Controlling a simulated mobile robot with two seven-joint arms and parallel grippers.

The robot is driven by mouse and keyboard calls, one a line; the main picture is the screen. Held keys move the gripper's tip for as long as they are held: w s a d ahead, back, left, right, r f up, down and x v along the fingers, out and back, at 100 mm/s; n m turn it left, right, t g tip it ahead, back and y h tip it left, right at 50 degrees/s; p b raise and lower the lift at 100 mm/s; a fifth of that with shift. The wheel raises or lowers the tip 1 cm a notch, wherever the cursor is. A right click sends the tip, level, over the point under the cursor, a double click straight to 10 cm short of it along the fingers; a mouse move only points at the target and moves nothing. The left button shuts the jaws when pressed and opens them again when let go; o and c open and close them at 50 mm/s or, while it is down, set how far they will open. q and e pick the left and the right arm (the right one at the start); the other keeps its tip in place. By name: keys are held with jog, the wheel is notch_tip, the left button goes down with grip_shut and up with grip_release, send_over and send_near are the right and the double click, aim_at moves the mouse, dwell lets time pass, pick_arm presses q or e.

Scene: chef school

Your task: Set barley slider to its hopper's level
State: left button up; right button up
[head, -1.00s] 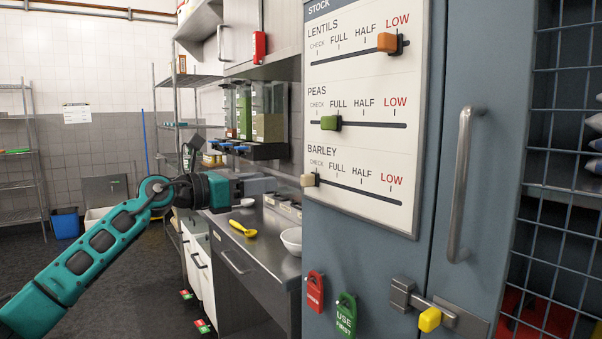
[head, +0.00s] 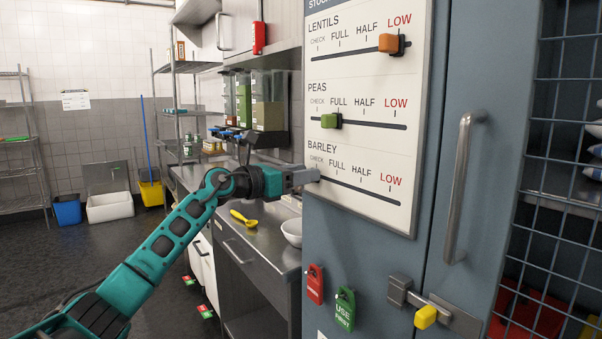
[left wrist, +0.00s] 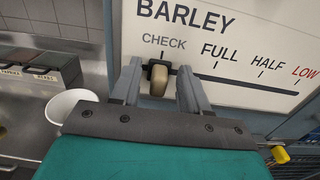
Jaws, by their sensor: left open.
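The barley slider's cream knob (left wrist: 158,80) sits at CHECK, the left end of its slot, in the left wrist view. My left gripper (left wrist: 155,88) is open, its two fingers on either side of the knob with gaps showing. In the head view the left gripper (head: 308,178) is at the left edge of the stock board (head: 375,140) and hides the knob. The barley scale runs CHECK, FULL, HALF, LOW. Behind stand clear hoppers; the right one (head: 268,114) holds beige grain to about half its height. My right gripper is not in view.
The orange lentils knob (head: 389,43) is at LOW and the green peas knob (head: 330,120) is near FULL. A cabinet handle (head: 464,185) is right of the board. A white bowl (head: 292,232) and yellow scoop (head: 243,218) lie on the counter below.

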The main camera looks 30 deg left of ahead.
pick_arm(q)
jog(key=shift+c, duration=0.2)
grip_shut()
dwell(0.4)
